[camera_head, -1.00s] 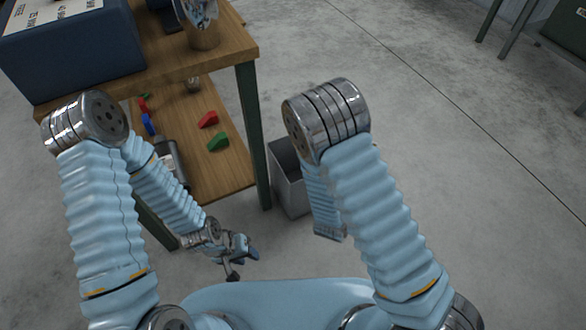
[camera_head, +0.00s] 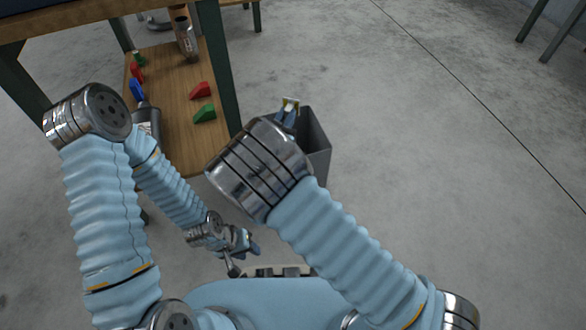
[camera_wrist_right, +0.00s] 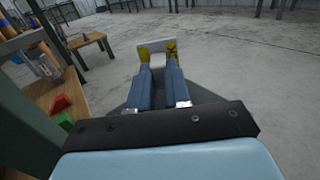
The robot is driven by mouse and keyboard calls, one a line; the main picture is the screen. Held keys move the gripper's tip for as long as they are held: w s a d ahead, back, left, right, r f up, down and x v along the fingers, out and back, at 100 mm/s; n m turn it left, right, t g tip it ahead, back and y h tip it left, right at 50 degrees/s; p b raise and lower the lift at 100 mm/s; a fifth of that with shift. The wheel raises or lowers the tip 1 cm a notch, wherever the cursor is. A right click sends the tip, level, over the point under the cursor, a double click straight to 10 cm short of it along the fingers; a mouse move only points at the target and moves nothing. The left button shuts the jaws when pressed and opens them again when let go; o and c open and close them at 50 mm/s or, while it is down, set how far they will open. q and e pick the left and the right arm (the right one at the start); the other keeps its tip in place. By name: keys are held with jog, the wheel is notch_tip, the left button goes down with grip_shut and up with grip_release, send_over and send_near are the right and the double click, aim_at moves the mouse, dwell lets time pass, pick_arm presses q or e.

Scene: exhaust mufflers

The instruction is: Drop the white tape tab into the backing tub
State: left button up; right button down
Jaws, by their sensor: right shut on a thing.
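A wooden bench with green legs (camera_head: 218,70) stands left of the tub. Its lower shelf holds a red block (camera_head: 201,90), a green block (camera_head: 204,113), a metal canister (camera_head: 186,38) and other small parts. The floor to the right is clear.

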notch_tip(320, 180, down, 4)
jog(key=b, duration=0.2)
jog(key=shift+f+b, duration=0.25)
jog(key=shift+b, duration=0.1)
jog(key=c, duration=1)
grip_release()
jog(key=p+v, duration=0.2)
jog(key=v, duration=1.2)
